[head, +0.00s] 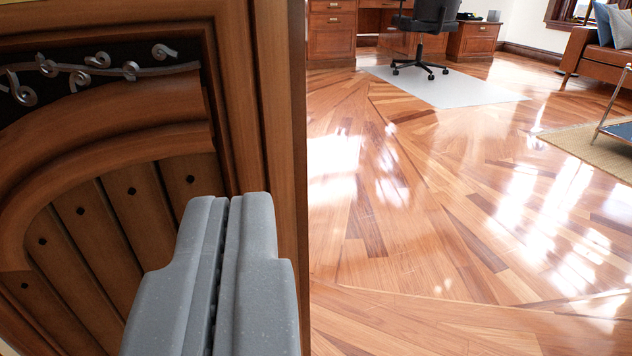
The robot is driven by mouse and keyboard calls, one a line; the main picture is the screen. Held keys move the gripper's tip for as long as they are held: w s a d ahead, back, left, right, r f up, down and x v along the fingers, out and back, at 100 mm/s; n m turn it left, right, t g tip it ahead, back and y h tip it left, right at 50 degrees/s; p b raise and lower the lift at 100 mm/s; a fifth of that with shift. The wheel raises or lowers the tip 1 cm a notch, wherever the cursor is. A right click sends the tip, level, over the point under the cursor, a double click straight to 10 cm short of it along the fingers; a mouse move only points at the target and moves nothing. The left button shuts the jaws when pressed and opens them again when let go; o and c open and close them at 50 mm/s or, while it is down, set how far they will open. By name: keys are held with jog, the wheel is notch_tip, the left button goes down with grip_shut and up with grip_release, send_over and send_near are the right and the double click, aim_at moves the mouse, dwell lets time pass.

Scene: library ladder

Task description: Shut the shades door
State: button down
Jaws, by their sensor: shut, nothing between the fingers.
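A brown wooden door (120,240) with an arched moulding, dark studs and a scrolled metal strip fills the left of the head view. It is seen close up, and its right edge (285,150) runs upright near the middle of the picture. My grey gripper (229,200) is in front of the door's lower right part, with its fingers together and nothing between them. I cannot tell whether the fingertips touch the door. The door's hinge side and its frame are out of view.
Glossy wooden floor (440,220) lies open to the right of the door. Farther back are a black office chair (430,20) on a pale mat (470,92), a wooden desk (333,35), a brown sofa (590,58) with cushions and a rug (590,150) at the right.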

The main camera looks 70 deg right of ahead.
aim_at(250, 85)
jog(key=b+x, duration=0.3)
jog(key=x, duration=0.9)
jog(key=shift+d, duration=0.15)
jog(key=shift+w+d+r, duration=0.1)
jog(key=shift+w+d, duration=0.25)
jog(key=shift+d, duration=0.05)
